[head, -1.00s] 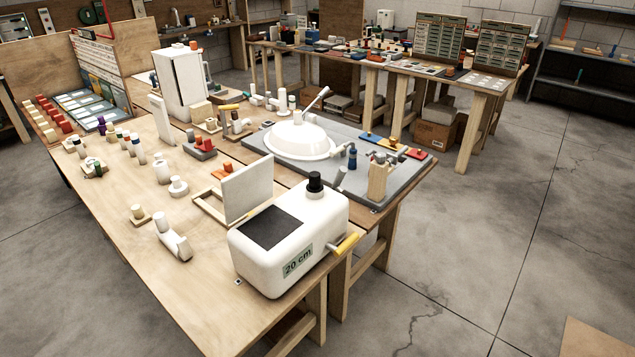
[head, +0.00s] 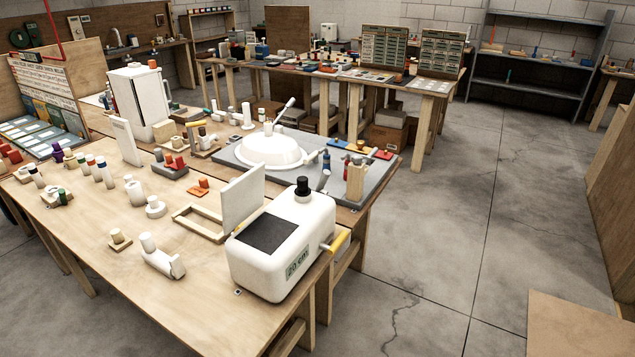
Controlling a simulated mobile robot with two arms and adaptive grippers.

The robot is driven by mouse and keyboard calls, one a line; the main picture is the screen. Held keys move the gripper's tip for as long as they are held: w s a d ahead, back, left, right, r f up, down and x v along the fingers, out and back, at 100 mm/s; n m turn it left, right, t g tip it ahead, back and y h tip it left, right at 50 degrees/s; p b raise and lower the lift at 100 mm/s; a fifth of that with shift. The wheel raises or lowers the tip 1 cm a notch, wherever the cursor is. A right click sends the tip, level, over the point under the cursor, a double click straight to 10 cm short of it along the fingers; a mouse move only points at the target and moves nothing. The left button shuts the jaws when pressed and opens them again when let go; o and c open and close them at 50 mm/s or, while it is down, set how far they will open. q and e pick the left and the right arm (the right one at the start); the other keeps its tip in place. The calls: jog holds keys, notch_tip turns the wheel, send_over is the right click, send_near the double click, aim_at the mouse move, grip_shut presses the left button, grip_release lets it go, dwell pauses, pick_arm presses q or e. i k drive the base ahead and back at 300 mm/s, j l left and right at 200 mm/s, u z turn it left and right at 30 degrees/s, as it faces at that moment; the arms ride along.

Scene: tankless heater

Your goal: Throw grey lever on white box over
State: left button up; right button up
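A tall white box (head: 140,104) stands at the back left of the near workbench, with a small reddish part on top. I cannot make out a grey lever on it from here. A rounded white box (head: 282,250) marked "20 cm" stands at the bench's front right corner, with a black top panel, a black knob and a yellow handle (head: 340,241) on its right side. A small grey lever-like piece (head: 323,180) rises behind it; I cannot tell what it is fixed to. Neither gripper is in view.
The near wooden bench (head: 95,230) carries many small blocks and cylinders. A white dome (head: 272,150) with a slanted rod sits on a grey board. An upright white panel (head: 243,197) stands beside the rounded box. Open concrete floor (head: 450,240) lies right, bounded by wooden panels.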

aim_at(324, 176)
jog(key=i+l+u, duration=0.3)
jog(key=i+l, duration=0.15)
jog(key=i+l+u, duration=0.3)
jog(key=i+l, duration=0.2)
jog(key=l, duration=0.1)
